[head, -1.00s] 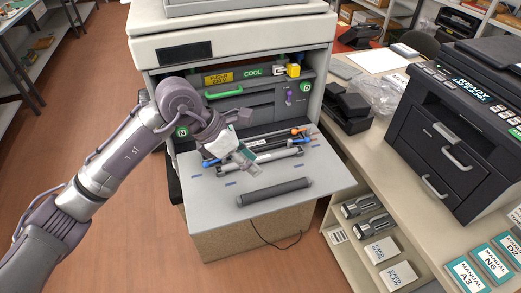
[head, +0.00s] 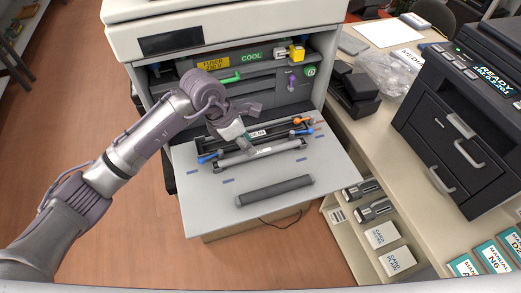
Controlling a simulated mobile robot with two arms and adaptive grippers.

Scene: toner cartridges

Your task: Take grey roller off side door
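The grey roller (head: 275,191) lies across the front part of the lowered light-grey door (head: 330,180) of the printer, with nothing holding it. My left gripper (head: 252,127) hangs above the back part of the door, behind and to the left of the roller and apart from it. Its fingers look spread, with no object visible between them. It hides part of the parts behind it. My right gripper is not in view.
Behind the roller, a silver rod assembly (head: 260,153) with blue and orange ends lies on the door. The printer's open bay (head: 240,85) has a green handle and a yellow block. A side counter (head: 400,165) with a black printer stands at the right.

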